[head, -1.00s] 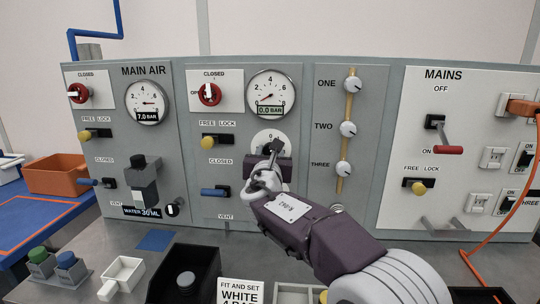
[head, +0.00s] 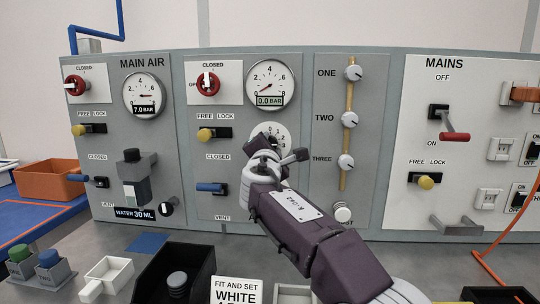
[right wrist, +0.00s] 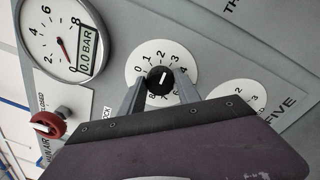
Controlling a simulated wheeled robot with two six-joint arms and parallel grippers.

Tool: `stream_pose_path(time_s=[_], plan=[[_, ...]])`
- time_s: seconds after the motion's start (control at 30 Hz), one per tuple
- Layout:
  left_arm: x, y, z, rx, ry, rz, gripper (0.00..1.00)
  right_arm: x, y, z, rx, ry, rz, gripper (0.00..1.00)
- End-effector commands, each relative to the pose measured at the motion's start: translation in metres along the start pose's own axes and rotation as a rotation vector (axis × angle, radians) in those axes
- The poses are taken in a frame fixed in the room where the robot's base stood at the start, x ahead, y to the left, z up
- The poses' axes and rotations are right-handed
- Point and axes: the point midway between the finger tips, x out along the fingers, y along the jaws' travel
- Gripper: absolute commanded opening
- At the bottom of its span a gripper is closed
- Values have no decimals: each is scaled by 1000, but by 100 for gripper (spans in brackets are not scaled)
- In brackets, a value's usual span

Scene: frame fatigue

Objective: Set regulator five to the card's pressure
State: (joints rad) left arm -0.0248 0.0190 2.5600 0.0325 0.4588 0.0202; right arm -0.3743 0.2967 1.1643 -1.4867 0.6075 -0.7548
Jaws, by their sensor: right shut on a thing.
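My right gripper (head: 272,150) is at the second panel's dial (head: 280,137) and partly covers it. In the right wrist view, my right gripper (right wrist: 160,82) is shut on a black knob (right wrist: 158,80) in the middle of a white numbered dial (right wrist: 141,66). The knob's white mark lies roughly towards 2, though it is small. The gauge (head: 268,84) above reads 0.0 bar. My left gripper is out of view.
A second numbered dial (right wrist: 235,95) is partly hidden by my gripper near the label FIVE (right wrist: 283,113). A red valve handle (head: 208,83) and yellow knob (head: 205,134) sit left of the gauge. A black bin (head: 175,270) stands on the bench.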

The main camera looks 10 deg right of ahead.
Motion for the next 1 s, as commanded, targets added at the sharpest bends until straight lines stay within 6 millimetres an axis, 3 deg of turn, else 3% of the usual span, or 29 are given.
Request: stream_pose_path(time_s=[0.4, 1.0], plan=[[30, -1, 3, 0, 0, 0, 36, 0, -4, -4, 389, -19, 0, 0], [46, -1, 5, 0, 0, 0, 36, 0, -3, -3, 768, -40, -2, 0]])
